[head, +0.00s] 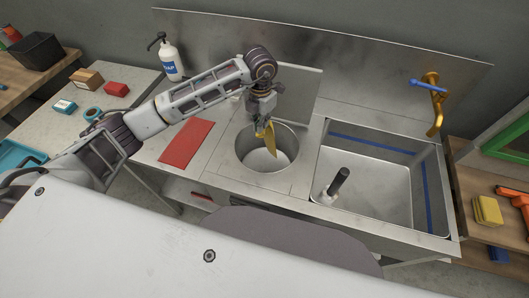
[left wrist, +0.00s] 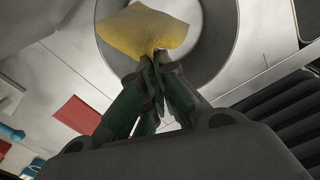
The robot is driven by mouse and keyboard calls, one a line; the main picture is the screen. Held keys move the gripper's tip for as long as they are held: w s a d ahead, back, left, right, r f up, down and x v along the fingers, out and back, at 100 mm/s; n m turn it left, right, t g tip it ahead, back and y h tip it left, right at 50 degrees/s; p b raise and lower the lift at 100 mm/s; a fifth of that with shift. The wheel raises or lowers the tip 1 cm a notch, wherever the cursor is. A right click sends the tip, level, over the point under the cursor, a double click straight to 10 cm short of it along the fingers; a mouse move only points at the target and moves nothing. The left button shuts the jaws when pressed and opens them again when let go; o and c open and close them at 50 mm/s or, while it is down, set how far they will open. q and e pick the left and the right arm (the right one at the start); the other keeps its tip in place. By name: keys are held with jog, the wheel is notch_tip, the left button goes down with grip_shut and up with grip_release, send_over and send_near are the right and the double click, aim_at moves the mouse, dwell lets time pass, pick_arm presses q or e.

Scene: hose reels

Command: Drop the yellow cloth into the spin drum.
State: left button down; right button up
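The yellow cloth (head: 270,140) hangs from my left gripper (head: 264,121) over the round metal spin drum (head: 252,160). In the left wrist view the cloth (left wrist: 145,32) is pinched at one edge between the fingertips of my left gripper (left wrist: 157,62), with the drum's rim (left wrist: 225,40) around and behind it. The cloth's lower end appears at or within the drum opening in the head view; its exact height is unclear. The drum looks empty inside where it shows. My right gripper is not in view.
A sink basin (head: 400,185) with a dark-handled upright tool (head: 338,182) lies right of the drum. A gold tap (head: 436,105) stands behind it. A red mat (head: 187,143) lies left of the drum. A soap bottle (head: 171,60) stands at the back left. A yellow sponge-like block (head: 487,210) sits far right.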

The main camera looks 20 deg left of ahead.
pick_arm(q)
notch_tip(320, 180, down, 6)
jog(key=b, duration=0.3)
jog(key=shift+s+d, duration=0.15)
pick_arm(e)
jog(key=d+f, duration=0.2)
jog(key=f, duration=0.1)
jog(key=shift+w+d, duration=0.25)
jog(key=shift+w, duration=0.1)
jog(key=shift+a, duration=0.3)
pick_arm(q)
jog(key=c, duration=1.9)
grip_release()
jog(key=shift+c, duration=0.2)
jog(key=o, duration=0.3)
